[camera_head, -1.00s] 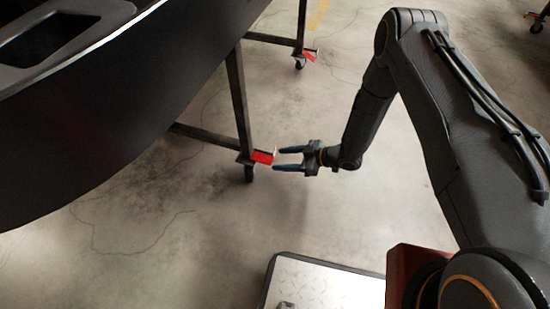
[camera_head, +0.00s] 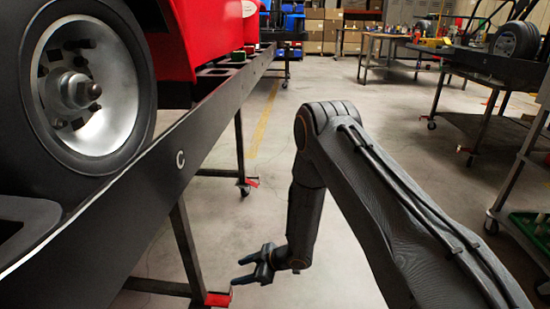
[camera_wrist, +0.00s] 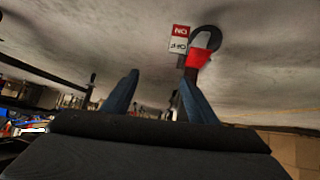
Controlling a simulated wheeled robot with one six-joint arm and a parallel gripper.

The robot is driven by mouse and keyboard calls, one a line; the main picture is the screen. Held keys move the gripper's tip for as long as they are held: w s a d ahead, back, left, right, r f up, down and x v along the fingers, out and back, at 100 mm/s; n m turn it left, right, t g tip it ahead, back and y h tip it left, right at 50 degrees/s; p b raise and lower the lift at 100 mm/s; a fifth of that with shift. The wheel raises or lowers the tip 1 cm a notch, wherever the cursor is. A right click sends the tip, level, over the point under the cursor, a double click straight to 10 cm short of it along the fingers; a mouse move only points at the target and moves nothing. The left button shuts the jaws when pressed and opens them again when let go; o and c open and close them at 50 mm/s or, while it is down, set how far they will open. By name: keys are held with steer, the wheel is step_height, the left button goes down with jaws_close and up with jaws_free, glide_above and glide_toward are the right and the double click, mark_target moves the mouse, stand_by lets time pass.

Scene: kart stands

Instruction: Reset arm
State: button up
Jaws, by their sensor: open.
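My gripper (camera_head: 237,272) is open with nothing between its two blue fingers. It hangs low over the floor, pointing left toward a leg of the black kart stand (camera_head: 180,159) marked C. My arm is bent at a high elbow, with the forearm hanging down. In the wrist view, the picture is upside down and the open gripper (camera_wrist: 159,77) shows its two fingers apart. A red caster pedal (camera_wrist: 198,59) with an ON/OFF label (camera_wrist: 179,39) appears beyond the right finger. The same stand's foot shows a red pedal (camera_head: 217,299) in the head view, apart from my fingers.
A kart wheel (camera_head: 92,85) and red bodywork (camera_head: 210,40) sit on the stand at left. A farther leg has another red pedal (camera_head: 252,183). Other stands and a workbench (camera_head: 385,37) stand behind and right. Concrete floor (camera_head: 300,110) is open in the middle.

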steer(key=w+r+m+t+h, duration=0.2)
steer(key=w+r+h, duration=0.2)
steer(key=r, duration=0.8)
steer(key=s+d+r+m+h, duration=0.25)
steer(key=s+r, duration=0.25)
steer(key=r, duration=0.6)
steer(key=s+d+r+m+g+h, duration=0.1)
steer(key=s+d+r+m+g, duration=0.3)
steer(key=s, duration=0.6)
steer(key=s+d+r+n+t, duration=0.1)
steer(key=s+r, duration=0.5)
steer(key=s, duration=0.4)
steer(key=s+d+r+m+g+h, duration=0.1)
steer(key=s+d+r+m+g, duration=0.15)
steer(key=s+r, duration=0.55)
steer(key=s+d+r+m+p, duration=0.1)
steer(key=d+r+m+p, duration=0.2)
steer(key=d+r+p, duration=0.7)
steer(key=s+d+r+m+h+p, duration=0.1)
steer(key=d+r+m+p, duration=0.2)
steer(key=d+r+p, duration=0.8)
step_height(320, 180, up, 2)
steer(key=p, duration=1)
steer(key=shift+s+r+t, duration=0.25)
steer(key=shift+t, duration=0.1)
